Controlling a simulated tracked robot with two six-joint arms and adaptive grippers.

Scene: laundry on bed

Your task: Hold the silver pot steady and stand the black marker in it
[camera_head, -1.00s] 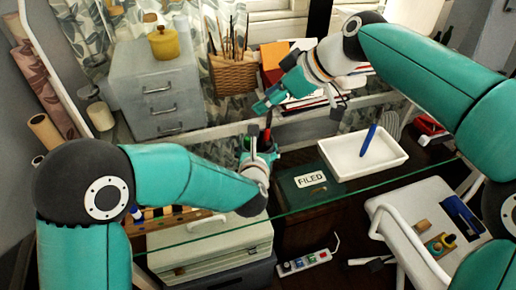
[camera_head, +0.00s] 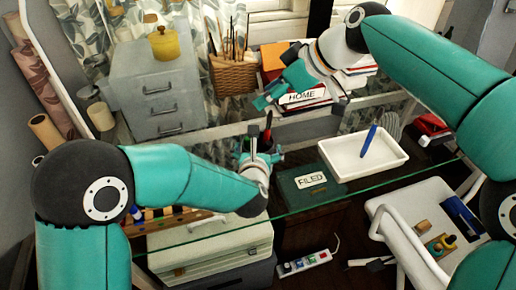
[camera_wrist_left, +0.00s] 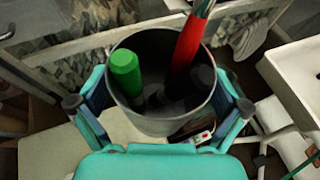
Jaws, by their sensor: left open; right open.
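The silver pot (camera_wrist_left: 150,45) stands upright between the spread fingers of my left gripper (camera_wrist_left: 158,105) in the left wrist view. A green marker (camera_wrist_left: 126,72) and a red pen-like item (camera_wrist_left: 188,48) lean inside it. Dark rounded shapes (camera_wrist_left: 204,76) also show inside; I cannot tell for certain whether one is the black marker. In the head view my left gripper (camera_head: 262,152) is open at the pot, which is mostly hidden. My right gripper (camera_head: 298,98) is open above and to the right of the pot, with nothing visible in it.
A white tray (camera_head: 345,158) with a blue pen (camera_head: 370,140) and a green box labelled FILED (camera_head: 300,192) stand to the right on the glass desk. Books (camera_head: 305,97) and a wicker basket of brushes (camera_head: 232,75) stand behind. A grey drawer cabinet (camera_head: 150,88) is at the left.

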